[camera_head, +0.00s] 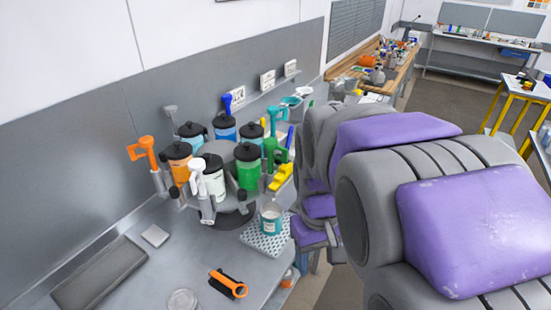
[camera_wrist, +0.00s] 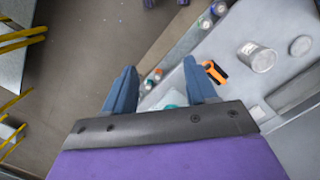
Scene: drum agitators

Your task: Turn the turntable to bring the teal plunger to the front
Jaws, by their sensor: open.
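The turntable (camera_head: 234,214) stands on the grey bench against the wall, carrying several black-lidded drums. The white drum (camera_head: 213,184) and its white plunger (camera_head: 195,174) face the front, with the orange drum (camera_head: 180,168) left and the green drum (camera_head: 248,172) right. A drum with a light teal body (camera_head: 190,143) sits at the back left. My gripper (camera_wrist: 161,85) is open and empty in the wrist view, above the bench's front edge. In the head view my arm hides its fingertips.
A teal can (camera_head: 270,217) stands on a perforated mat (camera_head: 262,243) right of the turntable.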

